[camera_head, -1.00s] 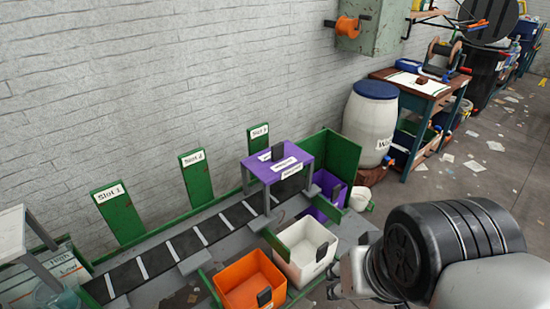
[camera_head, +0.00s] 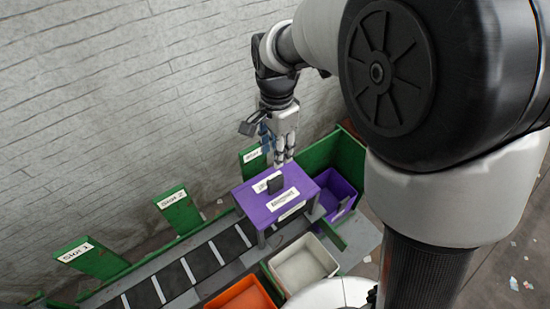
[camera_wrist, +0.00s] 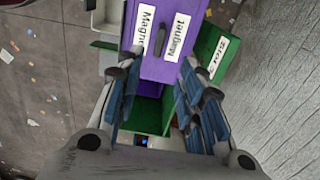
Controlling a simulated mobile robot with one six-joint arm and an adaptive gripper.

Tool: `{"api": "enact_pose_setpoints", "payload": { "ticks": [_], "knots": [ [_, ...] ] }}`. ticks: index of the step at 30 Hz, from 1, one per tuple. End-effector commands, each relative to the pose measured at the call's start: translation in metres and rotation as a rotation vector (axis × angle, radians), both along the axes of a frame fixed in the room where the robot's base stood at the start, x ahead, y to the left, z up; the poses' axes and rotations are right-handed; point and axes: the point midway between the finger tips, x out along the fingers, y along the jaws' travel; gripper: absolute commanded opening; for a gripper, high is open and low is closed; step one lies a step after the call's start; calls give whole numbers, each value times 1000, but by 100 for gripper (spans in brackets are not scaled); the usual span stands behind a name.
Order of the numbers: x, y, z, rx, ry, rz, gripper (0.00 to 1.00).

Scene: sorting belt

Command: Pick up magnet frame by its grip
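The purple magnet frame (camera_head: 248,199) straddles the belt like a small table, with white labels on its top. Its dark upright grip (camera_head: 275,183) stands on the top plate. My gripper (camera_head: 284,158) points down just behind and above the frame, near the grip but apart from it. In the wrist view the gripper's fingers (camera_wrist: 161,66) are spread with nothing between them. The frame (camera_wrist: 190,45) and its grip (camera_wrist: 160,41) show beyond the fingertips there.
Green slot boards (camera_head: 180,211) stand along the wall side of the belt (camera_head: 198,262). White (camera_head: 302,265), orange (camera_head: 243,295) and purple (camera_head: 337,193) bins stand on the near side. A green panel (camera_head: 349,157) closes the far end. The wall is close behind my gripper.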

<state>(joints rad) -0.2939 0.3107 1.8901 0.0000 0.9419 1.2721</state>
Motion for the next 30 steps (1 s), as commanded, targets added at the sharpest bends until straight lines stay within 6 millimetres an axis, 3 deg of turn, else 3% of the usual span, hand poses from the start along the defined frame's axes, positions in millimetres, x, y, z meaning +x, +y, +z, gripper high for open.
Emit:
{"api": "enact_pose_setpoints", "payload": {
  "ticks": [1, 9, 20, 30],
  "knots": [
    [-1, 0, -16, -2, 5, 0, 35],
    [-1, 0, -71, 0, 2, 1, 35],
    [-1, 0, -96, 0, 0, 2, 35],
    [-4, 1, -141, -1, 1, 2, 35]
  ]
}}
